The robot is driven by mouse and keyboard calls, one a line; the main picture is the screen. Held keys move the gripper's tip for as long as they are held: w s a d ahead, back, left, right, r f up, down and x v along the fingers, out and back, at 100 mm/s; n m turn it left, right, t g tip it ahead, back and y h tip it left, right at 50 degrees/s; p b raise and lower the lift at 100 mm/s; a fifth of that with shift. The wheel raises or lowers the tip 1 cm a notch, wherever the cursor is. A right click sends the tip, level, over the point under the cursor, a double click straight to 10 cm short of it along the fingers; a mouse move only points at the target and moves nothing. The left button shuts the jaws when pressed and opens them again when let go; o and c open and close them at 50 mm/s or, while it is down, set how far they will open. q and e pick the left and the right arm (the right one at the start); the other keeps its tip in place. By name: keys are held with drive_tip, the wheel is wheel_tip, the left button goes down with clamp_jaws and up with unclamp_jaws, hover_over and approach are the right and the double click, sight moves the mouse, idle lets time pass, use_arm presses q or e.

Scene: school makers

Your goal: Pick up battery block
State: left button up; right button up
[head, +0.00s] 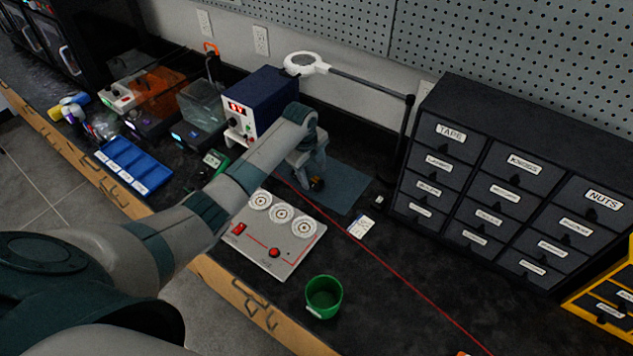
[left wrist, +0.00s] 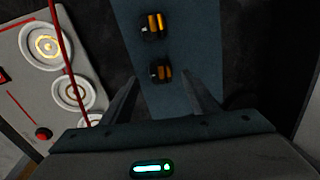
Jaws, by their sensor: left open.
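Two small black-and-orange blocks lie on the blue-grey mat in the left wrist view, and I take them for battery blocks. The nearer battery block (left wrist: 161,72) is just beyond and between my fingertips. The farther battery block (left wrist: 152,26) lies higher in the picture. In the head view one battery block (head: 317,184) shows beneath my left gripper (head: 309,178); the other is hidden. My left gripper is open and empty over the mat (head: 345,187), with its fingers (left wrist: 164,88) spread on either side. My right gripper does not show.
A white board (head: 290,262) with round coils and a red button lies left of the mat. A green cup (head: 323,297) stands in front. A blue power unit (head: 262,100) stands behind, and labelled drawers (head: 480,215) stand right. A red wire crosses the black bench.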

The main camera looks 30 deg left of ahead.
sight(315, 181)
use_arm(q)
drive_tip(key=shift+w+f+p, duration=0.15)
drive_tip(key=shift+f+p, duration=0.05)
drive_tip(key=shift+f, duration=0.55)
drive_tip(key=shift+w+f+p, duration=0.15)
drive_tip(key=shift+f+p, duration=0.05)
drive_tip(key=shift+f, duration=0.55)
drive_tip(key=shift+d, duration=0.1)
drive_tip(key=c, duration=1.1)
